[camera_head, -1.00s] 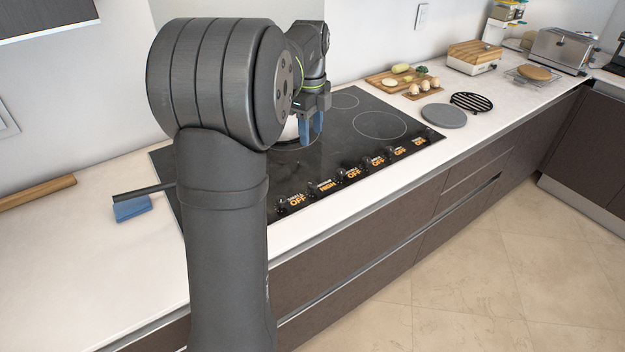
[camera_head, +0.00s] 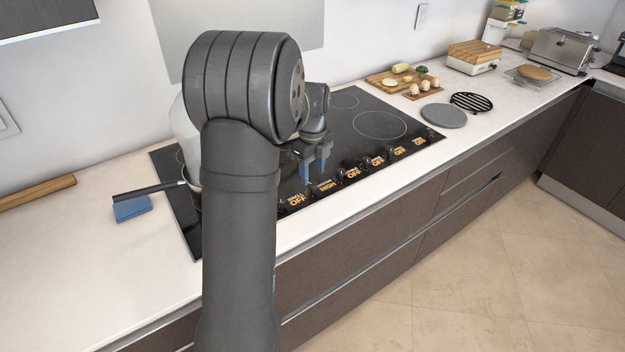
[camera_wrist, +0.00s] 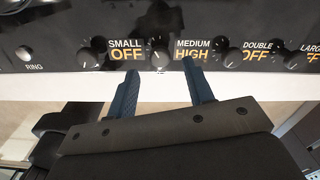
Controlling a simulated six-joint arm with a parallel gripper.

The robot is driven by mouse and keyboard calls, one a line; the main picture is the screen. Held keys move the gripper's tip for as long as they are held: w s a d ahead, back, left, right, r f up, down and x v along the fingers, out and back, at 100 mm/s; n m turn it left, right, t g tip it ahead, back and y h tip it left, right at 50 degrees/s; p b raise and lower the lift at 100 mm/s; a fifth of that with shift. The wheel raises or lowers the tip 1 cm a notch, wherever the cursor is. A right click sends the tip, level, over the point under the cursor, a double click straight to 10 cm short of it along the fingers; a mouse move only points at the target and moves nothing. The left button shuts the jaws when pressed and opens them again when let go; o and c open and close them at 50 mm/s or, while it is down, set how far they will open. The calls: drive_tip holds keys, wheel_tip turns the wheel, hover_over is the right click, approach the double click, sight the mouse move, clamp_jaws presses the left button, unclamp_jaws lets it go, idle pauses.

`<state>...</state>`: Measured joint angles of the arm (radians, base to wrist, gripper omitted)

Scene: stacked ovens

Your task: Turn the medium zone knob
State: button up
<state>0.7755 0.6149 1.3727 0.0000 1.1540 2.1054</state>
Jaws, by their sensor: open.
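The medium zone knob (camera_wrist: 160,58) is dark and round, at the front edge of the black cooktop (camera_head: 415,139). The label to its right reads "MEDIUM HIGH" in the wrist view. In the head view the knob (camera_head: 312,188) is just below my fingertips. My gripper (camera_head: 313,175) is open and empty, its two blue fingers pointing down. In the wrist view the fingertips of my gripper (camera_wrist: 161,68) are on either side of the knob, slightly nearer the front edge. I cannot tell how far above the panel they are.
The small zone knob (camera_wrist: 90,57) and double zone knob (camera_wrist: 225,57) flank it; both labels read OFF. A pan (camera_head: 183,130) stands on the cooktop's left, partly hidden by my arm, its handle over a blue sponge (camera_head: 131,208). A grey disc (camera_head: 443,116) lies right of the cooktop.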

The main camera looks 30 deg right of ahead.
sight(312, 184)
drive_tip(key=shift+f, duration=1.8)
drive_tip(key=c, duration=1)
